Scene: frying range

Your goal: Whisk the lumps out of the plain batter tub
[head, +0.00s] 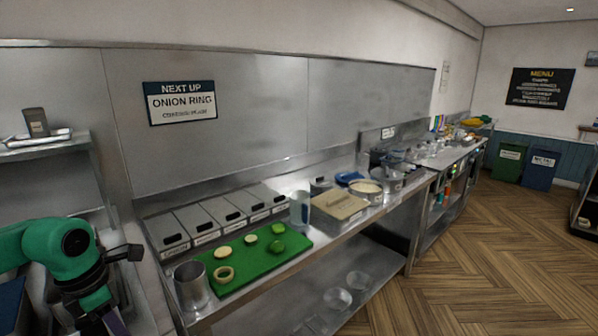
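A round metal tub (365,193) with pale, creamy contents stands on the steel counter, right of the middle of the head view. It may be the plain batter tub, but I can read no label on it, and lumps are too small to tell. I cannot make out a whisk. My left arm (72,240), green and black, is at the lower left, well apart from the tub. Its lower end runs to the bottom edge beside a purple part, and I cannot tell the state of its gripper. My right gripper is not in view.
A green board (236,281) holds onion and green vegetable pieces, beside a metal cylinder (191,285). Lidded bins (165,236) line the back. A clear jug (300,208) and a tan box (340,207) stand left of the tub. The wooden floor (480,250) at right is clear.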

